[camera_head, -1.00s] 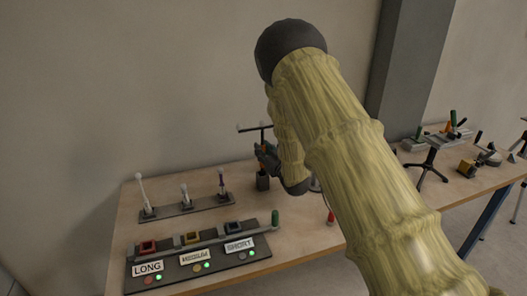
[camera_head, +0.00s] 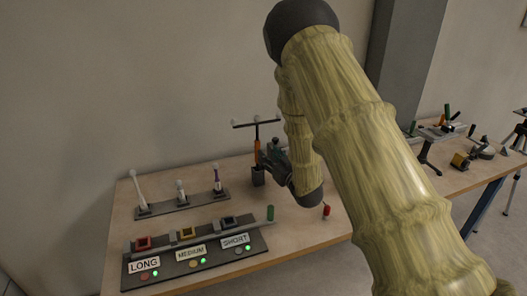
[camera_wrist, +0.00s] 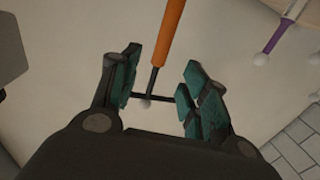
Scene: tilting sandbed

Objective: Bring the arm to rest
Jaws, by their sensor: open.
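My gripper (camera_head: 276,160) is open and empty above the back of the wooden table (camera_head: 300,230). It is just to the right of an orange-handled T-shaped tool (camera_head: 257,149), which stands upright in a dark block (camera_head: 257,176). In the wrist view, my open gripper (camera_wrist: 165,88) has its teal finger pads spread. The tool's orange handle (camera_wrist: 168,32) and dark crossbar show beyond and between the pads. I cannot tell whether a finger touches it. My arm hides part of the table.
A rack with several upright white-tipped rods (camera_head: 180,199) stands left. In front is a panel (camera_head: 195,252) labelled LONG, MEDIUM and SHORT, with lit lamps. Tools on stands (camera_head: 440,135) are at right. The front middle tabletop is clear.

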